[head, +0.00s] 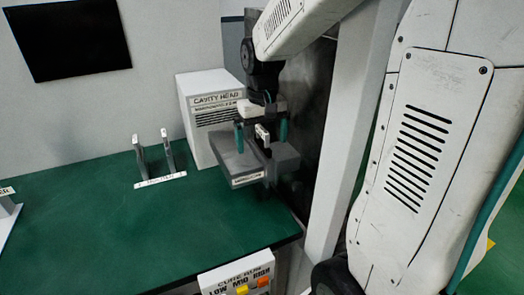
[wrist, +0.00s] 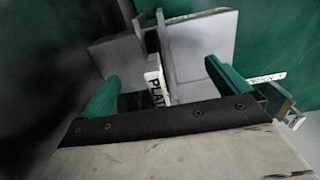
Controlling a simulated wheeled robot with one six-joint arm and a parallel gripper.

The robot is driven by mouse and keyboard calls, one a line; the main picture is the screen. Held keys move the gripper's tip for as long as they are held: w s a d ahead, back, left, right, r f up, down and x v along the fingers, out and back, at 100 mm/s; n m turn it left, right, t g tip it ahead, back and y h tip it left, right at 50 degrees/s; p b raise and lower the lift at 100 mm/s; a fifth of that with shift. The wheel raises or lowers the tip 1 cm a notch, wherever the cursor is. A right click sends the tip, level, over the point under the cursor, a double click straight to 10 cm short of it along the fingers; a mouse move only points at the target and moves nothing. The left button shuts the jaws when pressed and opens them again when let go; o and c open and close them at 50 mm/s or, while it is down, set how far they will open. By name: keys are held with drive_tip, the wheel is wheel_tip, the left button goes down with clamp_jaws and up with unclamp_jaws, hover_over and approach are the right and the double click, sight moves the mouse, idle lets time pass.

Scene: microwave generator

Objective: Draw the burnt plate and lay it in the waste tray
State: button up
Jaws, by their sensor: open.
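A white tab lettered "PLAT…" (wrist: 155,82) stands in a slot between two grey blocks (wrist: 200,45). In the head view the tab (head: 262,135) shows above the grey blocks (head: 240,163), which sit in front of the white housing. My gripper (head: 261,134) is open, its two teal fingers pointing down on either side of the tab. In the wrist view my gripper's fingers (wrist: 166,88) stand apart with the tab between them, and neither visibly touches it. The plate below the tab is hidden, so I cannot tell whether it is burnt. I cannot pick out a waste tray.
The white housing labelled "CAVITY HEAD" (head: 207,112) stands behind. A two-post stand (head: 160,180) is on the green bench (head: 120,240) to the left. A button panel (head: 238,277) is at the front edge. A white object (head: 6,213) is cut off at the left. The bench's middle is clear.

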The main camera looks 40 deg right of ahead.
clamp_jaws()
drive_tip(key=shift+r, duration=0.1)
drive_tip(key=shift+r, duration=2.9)
